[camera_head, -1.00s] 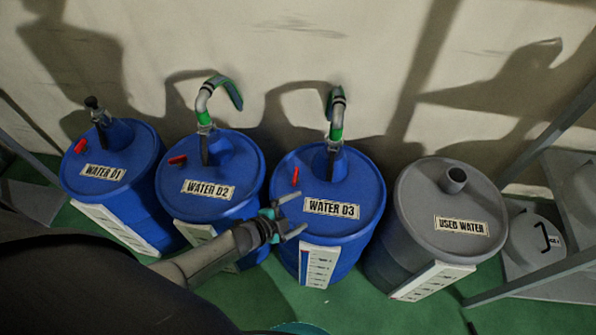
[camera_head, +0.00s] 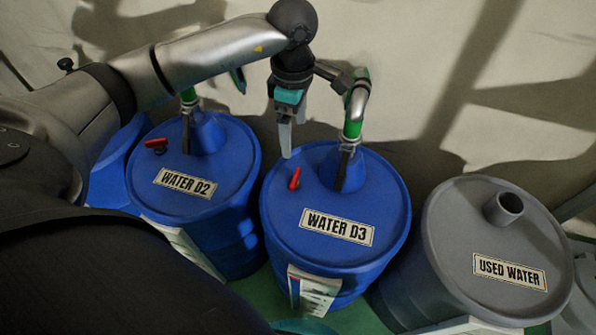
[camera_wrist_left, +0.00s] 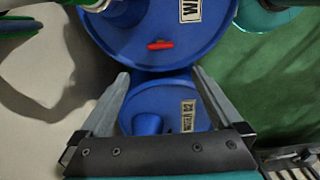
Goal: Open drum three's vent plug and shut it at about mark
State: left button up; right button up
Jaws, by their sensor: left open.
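Drum three (camera_head: 375,200) is blue and labelled WATER D3. Its red vent plug (camera_head: 295,179) sits on the left part of the lid. The plug also shows in the left wrist view (camera_wrist_left: 160,45), lying beyond the fingertips. My left gripper (camera_head: 285,152) points down above the lid's back left edge, apart from the plug. In the left wrist view its fingers (camera_wrist_left: 160,73) are spread with nothing between them at the tips. A white level scale (camera_head: 313,288) is on the drum's front, partly cut off by the lid's view; its marks are too small to read. My right gripper is not seen.
A curved pipe with a green sleeve (camera_head: 352,128) rises from drum three, right of my gripper. Drum WATER D2 (camera_head: 228,165), with its own red plug (camera_head: 156,146), stands left. The grey USED WATER drum (camera_head: 450,225) stands right. A wall is behind.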

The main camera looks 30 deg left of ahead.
aim_at(295, 177)
pick_arm(q)
notch_tip(295, 177, down, 13)
jog(key=b, duration=0.4)
jog(key=shift+s+r+b, duration=0.1)
jog(key=shift+b, duration=0.2)
jog(key=shift+f+b, duration=0.45)
jog(key=shift+f, duration=0.65)
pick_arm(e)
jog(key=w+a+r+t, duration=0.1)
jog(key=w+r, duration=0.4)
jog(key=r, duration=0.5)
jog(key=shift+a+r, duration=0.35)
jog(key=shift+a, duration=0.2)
pick_arm(q)
jog(key=c, duration=1.2)
